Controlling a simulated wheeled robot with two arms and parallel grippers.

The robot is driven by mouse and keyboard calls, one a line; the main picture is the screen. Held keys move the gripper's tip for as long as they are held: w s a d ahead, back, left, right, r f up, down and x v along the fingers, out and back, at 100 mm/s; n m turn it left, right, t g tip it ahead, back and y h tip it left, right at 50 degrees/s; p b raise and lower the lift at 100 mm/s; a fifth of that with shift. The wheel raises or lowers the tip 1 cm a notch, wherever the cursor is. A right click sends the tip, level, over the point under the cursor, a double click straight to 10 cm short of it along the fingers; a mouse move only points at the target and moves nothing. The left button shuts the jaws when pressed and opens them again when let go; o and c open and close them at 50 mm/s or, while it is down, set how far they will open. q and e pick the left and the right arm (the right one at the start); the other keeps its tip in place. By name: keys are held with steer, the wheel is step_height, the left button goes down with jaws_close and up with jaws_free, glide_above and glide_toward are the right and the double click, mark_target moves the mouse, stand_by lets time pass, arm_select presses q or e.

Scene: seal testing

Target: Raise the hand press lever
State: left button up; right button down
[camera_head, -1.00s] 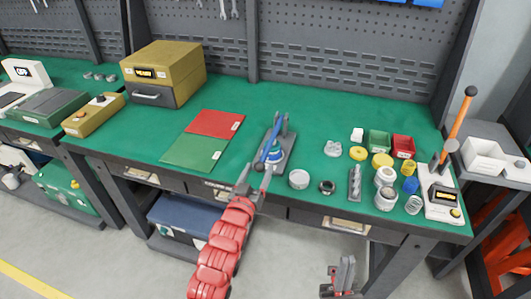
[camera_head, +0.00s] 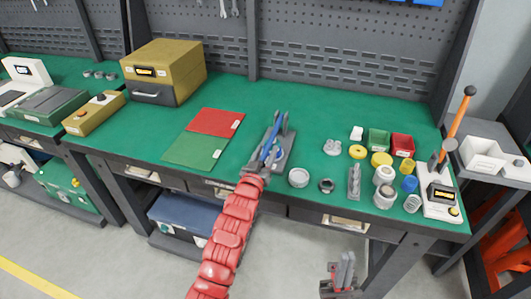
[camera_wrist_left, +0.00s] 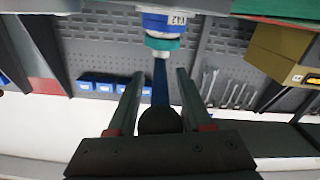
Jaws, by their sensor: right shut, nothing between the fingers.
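The hand press stands near the front edge of the green bench, its dark base (camera_head: 284,160) under a blue lever (camera_head: 272,146). In the left wrist view the blue lever (camera_wrist_left: 160,82) ends in a black knob (camera_wrist_left: 160,121). A blue part marked "VA2" (camera_wrist_left: 165,23) with a teal ring is beyond it. My left gripper (camera_head: 264,163) is at the press. In its wrist view the fingers (camera_wrist_left: 159,72) are apart, one on each side of the lever, with gaps visible. My right gripper (camera_head: 345,268) is low in front of the bench, shut and empty.
Red (camera_head: 215,122) and green (camera_head: 197,150) mats lie left of the press. A white ring part (camera_head: 298,178) and a dark ring (camera_head: 326,186) are close on its right. Small jars and bins fill the bench's right end, beside a device with an orange lever (camera_head: 459,116).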

arm_select(q)
jaws_close()
stand_by(1.1)
